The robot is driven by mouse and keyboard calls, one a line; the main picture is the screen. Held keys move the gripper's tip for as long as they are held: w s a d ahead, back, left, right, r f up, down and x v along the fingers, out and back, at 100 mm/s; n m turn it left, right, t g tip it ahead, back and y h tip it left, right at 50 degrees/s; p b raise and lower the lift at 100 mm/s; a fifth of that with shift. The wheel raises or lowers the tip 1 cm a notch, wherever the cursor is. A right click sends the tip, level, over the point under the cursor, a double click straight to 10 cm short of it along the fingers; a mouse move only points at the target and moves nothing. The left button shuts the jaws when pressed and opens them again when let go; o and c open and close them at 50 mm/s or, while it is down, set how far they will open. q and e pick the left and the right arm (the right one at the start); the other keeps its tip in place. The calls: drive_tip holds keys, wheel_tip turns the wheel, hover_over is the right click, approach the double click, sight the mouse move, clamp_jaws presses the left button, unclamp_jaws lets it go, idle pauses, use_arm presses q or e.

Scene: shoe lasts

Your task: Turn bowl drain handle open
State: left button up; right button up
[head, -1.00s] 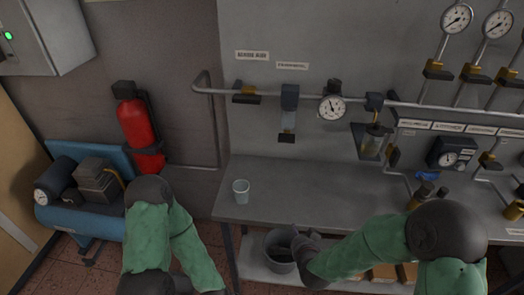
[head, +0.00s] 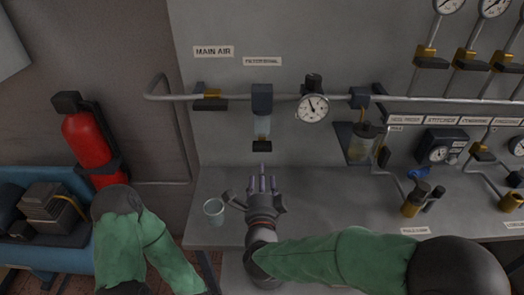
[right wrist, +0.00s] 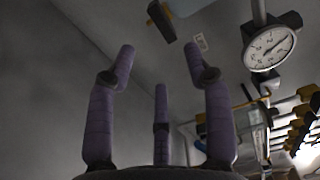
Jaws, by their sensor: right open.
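The filter bowl (head: 263,127) hangs from a dark housing on the wall pipe, clear and bluish. Its dark drain handle (head: 262,146) sits at the bottom of the bowl. In the right wrist view the dark drain handle (right wrist: 161,22) is at the top, with part of the bowl beside it. My right gripper (head: 262,182) is open and empty, fingers pointing toward the wall, just below the drain handle and apart from it. In the right wrist view its fingers (right wrist: 157,62) are spread. My left gripper is out of view; only its green-sleeved arm shows.
A clear cup (head: 214,211) stands on the grey bench (head: 330,205) left of my right gripper. A gauge (head: 313,107) and a second bowl (head: 361,148) are to the right along the pipe (head: 222,97). A red extinguisher (head: 87,145) is at the left.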

sight(262, 151)
drive_tip(key=w+b, duration=0.2)
drive_tip(key=w, duration=0.8)
drive_tip(key=shift+w, duration=0.2)
clamp_jaws()
